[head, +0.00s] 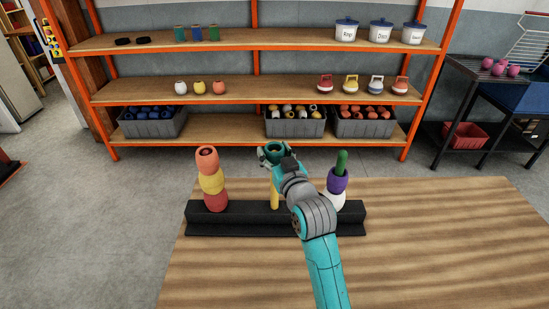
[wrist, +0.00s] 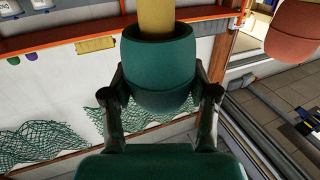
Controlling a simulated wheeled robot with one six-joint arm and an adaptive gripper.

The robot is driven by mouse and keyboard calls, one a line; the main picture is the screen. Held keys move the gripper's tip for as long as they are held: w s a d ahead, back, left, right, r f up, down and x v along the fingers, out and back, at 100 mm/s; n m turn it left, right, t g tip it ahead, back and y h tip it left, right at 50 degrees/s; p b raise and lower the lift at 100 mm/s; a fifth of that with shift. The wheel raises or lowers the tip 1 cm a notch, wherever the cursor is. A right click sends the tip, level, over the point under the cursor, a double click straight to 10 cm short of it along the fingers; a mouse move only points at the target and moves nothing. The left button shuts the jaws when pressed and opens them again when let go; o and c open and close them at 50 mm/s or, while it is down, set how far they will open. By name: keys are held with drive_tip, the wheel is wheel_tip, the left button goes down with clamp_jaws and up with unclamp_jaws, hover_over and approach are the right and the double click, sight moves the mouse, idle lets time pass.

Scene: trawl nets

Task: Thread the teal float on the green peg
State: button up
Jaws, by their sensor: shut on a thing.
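The teal float (head: 272,147) is at the top of the yellow middle peg (head: 275,196); it also shows in the wrist view (wrist: 158,72). My gripper (head: 277,156) is shut on it, one finger on each side in the wrist view. The yellow peg (wrist: 167,14) meets the float's rim there; I cannot tell how far it is inside. The green peg (head: 342,162) stands to the right. Its bare tip rises above a purple float (head: 338,181), with a white float (head: 336,202) below, partly hidden by my arm.
The black stand (head: 250,217) on the wooden table (head: 430,240) carries all pegs. On its left, coral (head: 207,159), yellow (head: 212,180) and red (head: 215,201) floats are stacked. Orange shelving (head: 255,90) with bins stands behind. The table's right side is clear.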

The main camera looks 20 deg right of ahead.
drive_tip(key=shift+r, duration=3.45)
